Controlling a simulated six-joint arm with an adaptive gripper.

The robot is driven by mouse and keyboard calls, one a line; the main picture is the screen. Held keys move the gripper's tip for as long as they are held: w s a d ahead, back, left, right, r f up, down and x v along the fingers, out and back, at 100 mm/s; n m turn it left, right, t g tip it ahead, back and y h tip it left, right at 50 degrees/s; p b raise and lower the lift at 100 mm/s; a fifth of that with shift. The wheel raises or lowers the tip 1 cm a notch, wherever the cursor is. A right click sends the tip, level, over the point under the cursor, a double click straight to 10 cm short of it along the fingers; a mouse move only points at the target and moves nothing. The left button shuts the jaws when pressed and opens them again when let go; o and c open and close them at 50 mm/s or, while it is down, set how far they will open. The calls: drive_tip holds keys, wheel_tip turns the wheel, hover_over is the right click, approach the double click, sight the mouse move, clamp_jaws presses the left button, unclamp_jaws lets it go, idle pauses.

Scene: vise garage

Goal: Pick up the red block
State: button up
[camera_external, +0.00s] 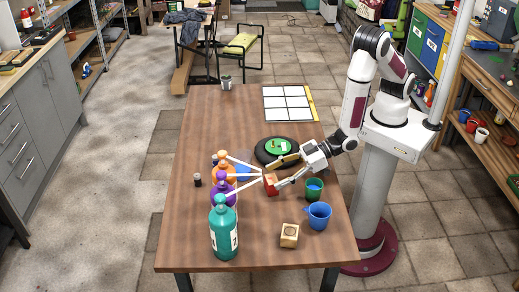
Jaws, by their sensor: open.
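The red block (271,189) sits near the middle of the wooden table, with its top looking orange-red and its side darker red. My gripper (277,174) reaches in from the right, low over the table. Its two fingers are spread, one on the far side of the block and one on its near right side. The block's left part shows clear of the fingers. I cannot tell whether either finger touches it.
A green cup (314,188), blue mug (318,215) and wooden cube (289,235) stand nearer.

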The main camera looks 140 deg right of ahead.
sight(270, 179)
drive_tip(key=shift+x, duration=1.85)
drive_tip(key=shift+a, duration=0.1)
drive_tip(key=c, duration=1.2)
